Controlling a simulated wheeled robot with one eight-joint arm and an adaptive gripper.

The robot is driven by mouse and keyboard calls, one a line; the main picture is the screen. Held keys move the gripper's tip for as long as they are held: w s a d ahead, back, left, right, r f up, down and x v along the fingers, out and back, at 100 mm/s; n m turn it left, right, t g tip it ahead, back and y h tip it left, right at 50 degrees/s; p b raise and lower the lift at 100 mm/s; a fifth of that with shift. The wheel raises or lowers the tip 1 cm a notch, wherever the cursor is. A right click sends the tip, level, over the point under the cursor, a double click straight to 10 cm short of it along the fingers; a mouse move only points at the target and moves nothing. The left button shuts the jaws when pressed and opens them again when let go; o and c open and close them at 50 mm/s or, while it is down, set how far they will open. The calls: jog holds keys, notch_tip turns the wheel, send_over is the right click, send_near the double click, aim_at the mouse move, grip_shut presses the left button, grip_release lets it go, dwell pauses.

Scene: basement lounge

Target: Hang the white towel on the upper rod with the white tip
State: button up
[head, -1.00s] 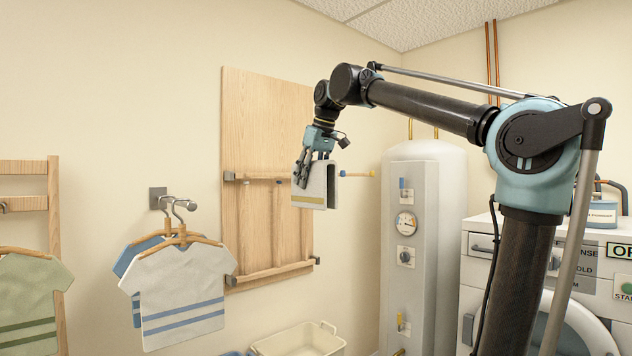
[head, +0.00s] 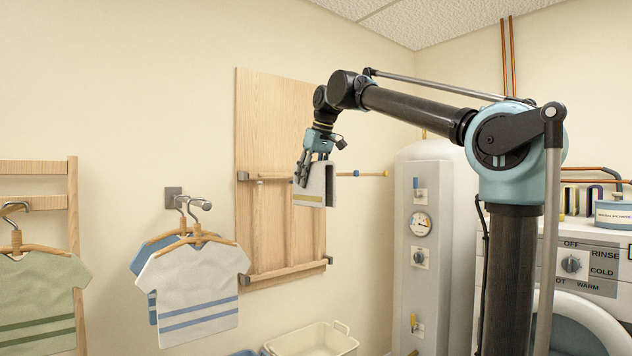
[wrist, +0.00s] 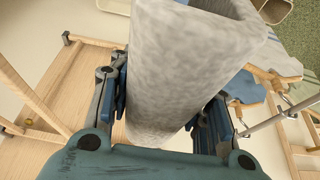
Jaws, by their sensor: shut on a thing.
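My gripper (head: 305,170) is shut on the white towel (head: 316,188), a folded pale cloth with a yellowish band near its lower edge and a dark strip at its right side. The towel hangs down from the fingers in front of the wooden rack board (head: 285,110). In the wrist view the towel (wrist: 190,65) fills the middle between the two fingers (wrist: 165,110). An upper rod (head: 372,174) with a blue band shows right of the towel, its end yellowish. Another upper rod (head: 268,180) shows a pale end left of the towel. The towel hides parts between; I cannot tell whether they touch.
A lower wooden rod (head: 285,271) crosses the board. Shirts on hangers (head: 195,290) hang from a wall hook at left, a green shirt (head: 35,300) further left. A cream basket (head: 315,340) stands below. A white tank (head: 425,240) and washer (head: 590,270) stand at right.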

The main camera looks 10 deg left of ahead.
jog(key=shift+w+a, duration=1.95)
jog(key=shift+a, duration=0.3)
jog(key=shift+f, duration=0.75)
jog(key=o, duration=1.2)
jog(key=shift+o, duration=0.2)
jog(key=shift+r, duration=0.1)
jog(key=v, duration=1.1)
jog(key=shift+s+d+r, duration=0.1)
jog(key=shift+r, duration=0.2)
jog(key=shift+s, duration=0.1)
